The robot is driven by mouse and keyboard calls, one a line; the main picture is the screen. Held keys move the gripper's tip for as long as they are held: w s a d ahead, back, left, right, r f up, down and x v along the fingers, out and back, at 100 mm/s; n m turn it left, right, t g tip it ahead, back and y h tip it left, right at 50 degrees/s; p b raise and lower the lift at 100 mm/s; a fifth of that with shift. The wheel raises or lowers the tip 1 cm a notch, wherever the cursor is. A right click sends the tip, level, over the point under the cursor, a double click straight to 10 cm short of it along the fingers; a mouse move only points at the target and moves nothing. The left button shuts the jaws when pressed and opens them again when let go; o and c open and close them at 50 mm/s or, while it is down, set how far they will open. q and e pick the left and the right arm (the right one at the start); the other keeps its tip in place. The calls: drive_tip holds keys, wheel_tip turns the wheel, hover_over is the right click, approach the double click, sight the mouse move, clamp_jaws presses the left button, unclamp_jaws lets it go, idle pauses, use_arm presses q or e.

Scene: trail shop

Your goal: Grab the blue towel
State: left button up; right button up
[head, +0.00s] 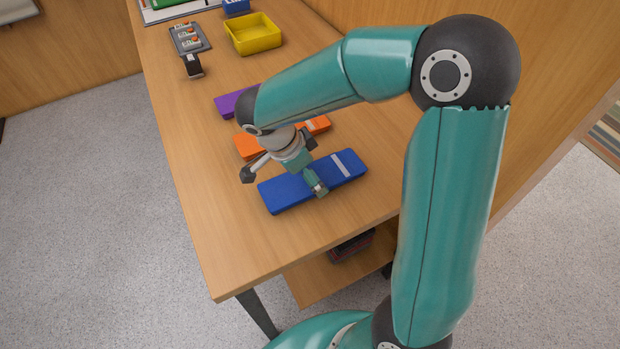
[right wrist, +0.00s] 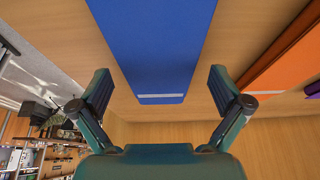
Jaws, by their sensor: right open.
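The blue towel (head: 290,194) is a flat folded strip with a pale band near its right end, lying on the wooden table (head: 225,240) near its front end. My right gripper (head: 283,182) is open above the towel, with one finger over the towel and the other beyond its left end. In the right wrist view the blue towel (right wrist: 155,45) runs between the two spread fingers of the gripper (right wrist: 160,84), and nothing is held. My forearm and wrist hide part of the table behind the towel. My left gripper is not in view.
An orange towel (head: 248,148) and a purple towel (head: 228,104) lie behind the blue one. A yellow bin (head: 254,38), a small blue bin (head: 236,7) and a card terminal (head: 187,38) are farther back. A wooden wall borders the table's right side. The left front of the table is clear.

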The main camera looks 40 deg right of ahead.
drive_tip(key=shift+x, duration=0.85)
drive_tip(key=c, duration=1.2)
drive_tip(key=shift+r, duration=0.15)
